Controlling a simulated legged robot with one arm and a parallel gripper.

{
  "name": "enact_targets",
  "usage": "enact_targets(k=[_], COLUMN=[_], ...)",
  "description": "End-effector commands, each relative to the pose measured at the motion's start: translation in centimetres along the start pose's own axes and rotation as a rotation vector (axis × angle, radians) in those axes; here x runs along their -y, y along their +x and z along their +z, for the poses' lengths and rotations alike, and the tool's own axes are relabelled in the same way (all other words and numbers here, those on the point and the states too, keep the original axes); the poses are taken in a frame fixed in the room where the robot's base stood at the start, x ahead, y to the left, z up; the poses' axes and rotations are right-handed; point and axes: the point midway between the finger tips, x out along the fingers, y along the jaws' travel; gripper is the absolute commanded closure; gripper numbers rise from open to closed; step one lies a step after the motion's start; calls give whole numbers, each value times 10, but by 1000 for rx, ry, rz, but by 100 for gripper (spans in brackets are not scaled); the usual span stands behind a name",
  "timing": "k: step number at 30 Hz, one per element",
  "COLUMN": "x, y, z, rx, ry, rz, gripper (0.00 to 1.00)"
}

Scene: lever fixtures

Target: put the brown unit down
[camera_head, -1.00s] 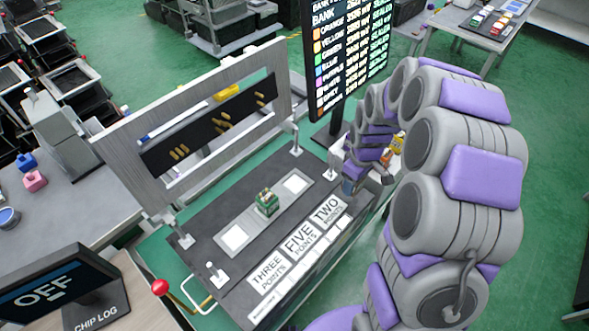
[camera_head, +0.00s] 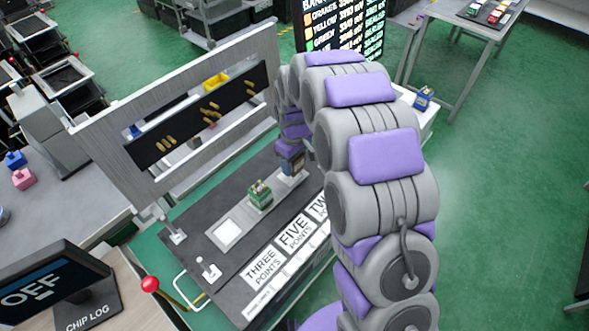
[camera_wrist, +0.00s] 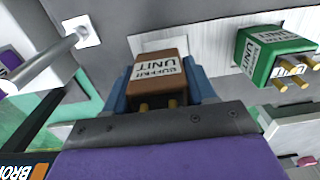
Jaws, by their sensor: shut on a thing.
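The brown unit (camera_wrist: 160,72), a small block with a white label and metal prongs, sits between my gripper's blue fingers (camera_wrist: 158,92) in the wrist view. My gripper (camera_head: 291,158) is shut on it. In the head view the brown unit (camera_head: 292,169) is partly hidden by my arm, at the right end of the grey strip (camera_head: 237,215). A white pad (camera_wrist: 165,43) shows just behind it in the wrist view. I cannot tell whether the unit touches the pad. The green unit (camera_head: 260,195) stands mid-strip, and also shows in the wrist view (camera_wrist: 272,52).
A bare white pad (camera_head: 228,232) lies at the strip's left end. A metal post (camera_wrist: 45,60) is near my gripper. A blue unit (camera_head: 423,98) stands at the right.

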Motion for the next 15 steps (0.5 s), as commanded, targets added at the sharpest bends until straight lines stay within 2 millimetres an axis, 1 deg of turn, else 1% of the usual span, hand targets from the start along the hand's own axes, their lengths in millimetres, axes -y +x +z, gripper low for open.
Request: enact_targets(k=[3, 7, 15], x=[3, 2, -3], y=[17, 32, 32], z=[-1, 0, 4], rx=[7, 6, -2], ry=[-2, -2, -1], rz=[1, -1, -4], gripper=[80, 80, 80])
